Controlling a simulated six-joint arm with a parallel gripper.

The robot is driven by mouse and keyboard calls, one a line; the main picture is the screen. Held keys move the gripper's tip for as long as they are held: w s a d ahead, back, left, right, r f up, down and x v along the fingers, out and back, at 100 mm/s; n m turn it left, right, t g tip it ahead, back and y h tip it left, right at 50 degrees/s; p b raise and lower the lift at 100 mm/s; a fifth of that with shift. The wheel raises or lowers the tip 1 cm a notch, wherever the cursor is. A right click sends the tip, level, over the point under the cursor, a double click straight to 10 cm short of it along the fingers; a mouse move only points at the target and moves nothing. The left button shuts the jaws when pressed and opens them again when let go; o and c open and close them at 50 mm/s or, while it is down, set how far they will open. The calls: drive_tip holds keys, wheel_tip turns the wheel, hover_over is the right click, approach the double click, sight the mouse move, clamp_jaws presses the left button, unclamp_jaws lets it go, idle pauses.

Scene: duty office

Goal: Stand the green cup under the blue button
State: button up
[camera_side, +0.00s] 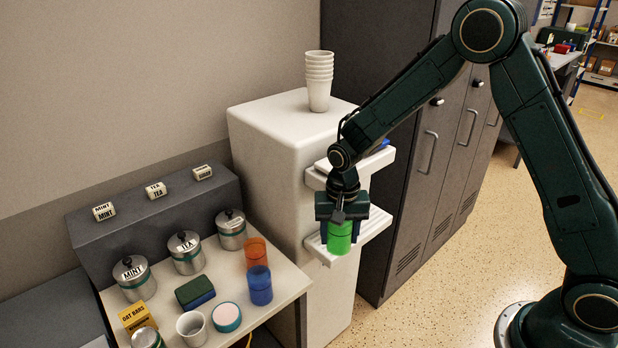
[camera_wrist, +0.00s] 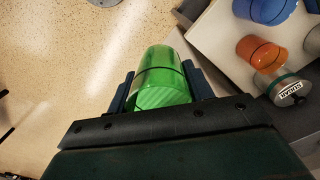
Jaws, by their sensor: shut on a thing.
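The green cup (camera_side: 339,238) is a translucent cup held between the fingers of my gripper (camera_side: 342,226). It hangs upright in front of the white dispenser (camera_side: 270,140), close to its lower shelf (camera_side: 372,226). Whether it touches that shelf I cannot tell. In the wrist view the green cup (camera_wrist: 163,75) sits between both dark fingers of my gripper (camera_wrist: 157,92). A bit of the blue button (camera_side: 384,144) shows at the dispenser's upper ledge (camera_side: 388,158); my arm hides the rest.
A side table (camera_side: 284,284) at left holds an orange cup (camera_side: 256,252), a blue cup (camera_side: 260,286), a white cup (camera_side: 192,328) and labelled tins (camera_side: 186,252). Stacked white cups (camera_side: 319,82) stand on the dispenser. Grey lockers (camera_side: 425,190) stand to its right.

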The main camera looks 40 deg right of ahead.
drive_tip(key=d+n, duration=0.1)
drive_tip(key=s+d+n, duration=0.1)
drive_tip(key=n, duration=0.1)
drive_tip(key=shift+s+d+r+n, duration=0.1)
drive_tip(key=shift+s+d+n, duration=0.25)
drive_tip(key=shift+n, duration=0.5)
drive_tip(key=shift+s+d+f+n, duration=0.1)
drive_tip(key=shift+s+d+n, duration=0.1)
drive_tip(key=shift+d+n, duration=0.45)
drive_tip(key=shift+s+d+r+n, duration=0.1)
drive_tip(key=shift+s+d+n, duration=0.15)
drive_tip(key=shift+n, duration=0.75)
wheel_tip(320, 180, up, 18)
drive_tip(key=w+a, duration=1.1)
drive_tip(key=a, duration=0.2)
wheel_tip(320, 180, down, 27)
drive_tip(key=shift+d, duration=0.1)
